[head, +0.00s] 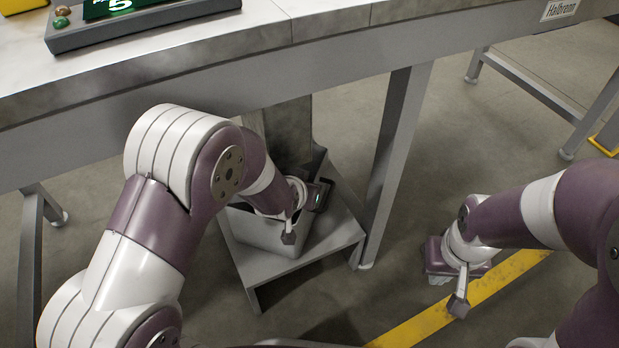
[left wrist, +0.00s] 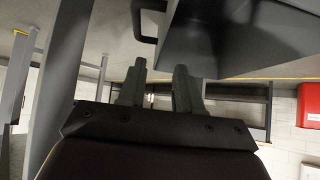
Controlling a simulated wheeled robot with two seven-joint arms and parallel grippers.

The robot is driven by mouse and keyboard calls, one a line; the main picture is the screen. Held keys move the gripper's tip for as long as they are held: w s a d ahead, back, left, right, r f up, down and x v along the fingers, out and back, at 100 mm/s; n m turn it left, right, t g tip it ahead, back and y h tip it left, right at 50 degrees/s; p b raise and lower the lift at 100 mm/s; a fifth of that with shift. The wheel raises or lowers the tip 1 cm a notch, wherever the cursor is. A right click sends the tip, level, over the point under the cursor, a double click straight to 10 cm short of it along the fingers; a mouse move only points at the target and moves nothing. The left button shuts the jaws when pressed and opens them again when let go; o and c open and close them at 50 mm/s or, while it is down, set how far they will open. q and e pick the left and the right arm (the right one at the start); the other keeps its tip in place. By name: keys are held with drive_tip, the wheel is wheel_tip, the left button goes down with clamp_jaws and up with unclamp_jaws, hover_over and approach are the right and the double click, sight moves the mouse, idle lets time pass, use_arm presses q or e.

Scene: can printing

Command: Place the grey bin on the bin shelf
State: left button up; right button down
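The grey bin (head: 272,233) stands upright on a low grey shelf stand (head: 335,238) under the table, partly hidden by my left arm. My left gripper (head: 290,232) is over the bin in the head view; I cannot tell whether it touches it. The left wrist view shows its two fingers (left wrist: 158,88) apart, with nothing between them. A dark grey body with a handle (left wrist: 148,22), perhaps the bin, lies beyond them at the top. My right gripper (head: 459,288) hangs above the floor at the right, away from the bin. Its finger opening is unclear.
The long grey table (head: 330,62) runs across above the bin. A table leg (head: 394,150) stands just right of the shelf stand. A display stand (head: 110,25) sits on the tabletop at the left. A yellow floor line (head: 420,325) crosses open floor below my right gripper.

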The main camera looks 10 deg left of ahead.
use_arm(q)
drive_tip(key=shift+p+v, duration=0.35)
drive_tip(key=shift+v, duration=0.85)
drive_tip(key=s+a+r+n+g, duration=0.1)
drive_tip(key=s+a+r+g, duration=0.1)
drive_tip(key=s, duration=0.7)
drive_tip(key=s+a+r+n+g+y, duration=0.1)
drive_tip(key=s+a+r+g, duration=0.1)
drive_tip(key=s+a+g, duration=0.3)
drive_tip(key=s+a, duration=0.2)
drive_tip(key=s, duration=0.2)
drive_tip(key=shift+a+y, duration=0.25)
drive_tip(key=shift+y, duration=0.05)
drive_tip(key=shift+r, duration=0.1)
